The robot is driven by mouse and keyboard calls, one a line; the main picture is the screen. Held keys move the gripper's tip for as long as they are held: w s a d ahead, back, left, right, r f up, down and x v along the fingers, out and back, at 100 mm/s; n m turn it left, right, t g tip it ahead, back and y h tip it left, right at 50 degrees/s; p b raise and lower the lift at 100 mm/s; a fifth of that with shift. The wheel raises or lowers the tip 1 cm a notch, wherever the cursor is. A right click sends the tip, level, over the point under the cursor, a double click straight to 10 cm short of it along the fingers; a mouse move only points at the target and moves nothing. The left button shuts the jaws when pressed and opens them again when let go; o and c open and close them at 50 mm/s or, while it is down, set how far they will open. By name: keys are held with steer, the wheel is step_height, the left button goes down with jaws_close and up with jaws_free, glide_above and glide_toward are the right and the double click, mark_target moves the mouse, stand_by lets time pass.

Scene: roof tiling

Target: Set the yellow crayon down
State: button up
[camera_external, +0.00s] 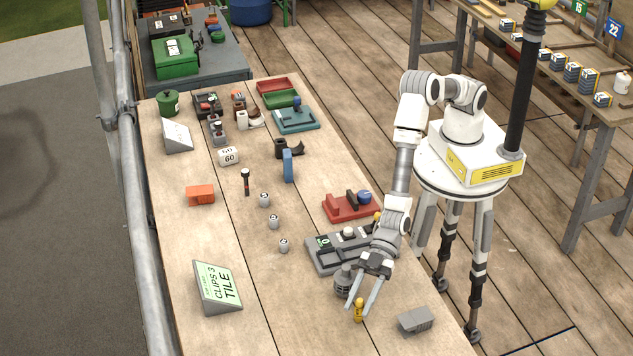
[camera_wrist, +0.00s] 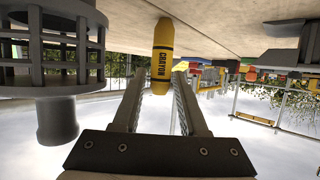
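The yellow crayon (camera_external: 358,310) stands upright on the bench top near its front edge, with a dark band round it. In the wrist view, where the bench top is at the top, the crayon (camera_wrist: 162,55) shows its CRAYON label and meets the wood at one end. My gripper (camera_external: 359,306) reaches down over it. Its two fingers (camera_wrist: 161,76) lie on either side of the crayon, with a narrow gap visible, so they look open. Contact on the right side is hard to judge.
A grey round slotted object (camera_external: 343,281) stands close to the left of my fingers. A grey block (camera_external: 415,320) lies to the right. A grey tray (camera_external: 340,250) is behind.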

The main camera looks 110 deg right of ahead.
steer(key=shift+o, duration=0.7)
steer(key=shift+r, duration=0.15)
steer(key=shift+r+p, duration=0.15)
steer(key=shift+p, duration=0.2)
steer(key=v, duration=1.2)
steer(key=shift+f, duration=0.25)
